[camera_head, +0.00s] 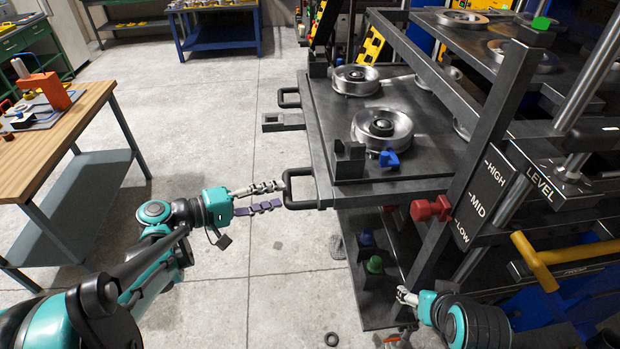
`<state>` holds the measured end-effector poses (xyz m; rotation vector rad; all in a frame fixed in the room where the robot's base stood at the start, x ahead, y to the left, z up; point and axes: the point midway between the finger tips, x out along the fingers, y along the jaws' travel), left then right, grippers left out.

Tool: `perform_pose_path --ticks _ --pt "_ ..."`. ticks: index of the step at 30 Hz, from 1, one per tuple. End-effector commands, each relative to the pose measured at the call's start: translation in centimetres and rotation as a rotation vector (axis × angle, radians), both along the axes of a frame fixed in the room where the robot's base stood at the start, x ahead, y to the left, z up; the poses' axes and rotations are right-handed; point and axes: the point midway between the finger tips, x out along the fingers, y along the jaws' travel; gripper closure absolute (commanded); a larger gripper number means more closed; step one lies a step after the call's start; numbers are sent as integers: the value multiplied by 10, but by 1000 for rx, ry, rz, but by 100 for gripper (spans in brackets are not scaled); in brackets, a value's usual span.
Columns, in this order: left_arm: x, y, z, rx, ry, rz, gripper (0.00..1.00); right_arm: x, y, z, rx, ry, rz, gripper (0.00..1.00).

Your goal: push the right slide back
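A dark slide plate (332,133) sticks out of the press toward the left of the picture. It bears round metal moulds, one near the front (382,128) and one farther back (355,79). Its near black loop handle (288,190) and far handle (285,97) are on its left edge. My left gripper (272,196) is at the near handle, its two fingers apart and their tips close to the outer bar. Whether they touch it is unclear. My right gripper (402,312) is low beside the press frame, partly cut by its own arm; its finger gap is unclear.
The press's upright post (490,140) has LOW, MID and HIGH marks. A red block (430,208) and a yellow bar (535,262) are near it. A wooden table (60,135) stands at left. The floor (220,110) between is mostly free.

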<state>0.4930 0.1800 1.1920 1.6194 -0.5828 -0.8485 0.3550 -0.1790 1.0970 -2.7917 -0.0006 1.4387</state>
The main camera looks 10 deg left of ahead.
Motion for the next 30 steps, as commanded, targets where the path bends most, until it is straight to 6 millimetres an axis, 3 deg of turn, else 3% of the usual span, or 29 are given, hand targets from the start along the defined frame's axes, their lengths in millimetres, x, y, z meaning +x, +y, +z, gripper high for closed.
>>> perform_pose_path --ticks 5,19,29,30 --pt "6 0 4 -26 -16 -1 61 0 0 0 0 0 0 31" --pt "46 -52 -9 -25 -15 -2 61 0 0 -12 0 0 0 31" --pt "50 -55 -10 -26 -15 2 61 0 0 -12 0 0 0 31" --pt "50 -55 -10 -25 -14 2 66 0 0 -12 0 0 0 31"
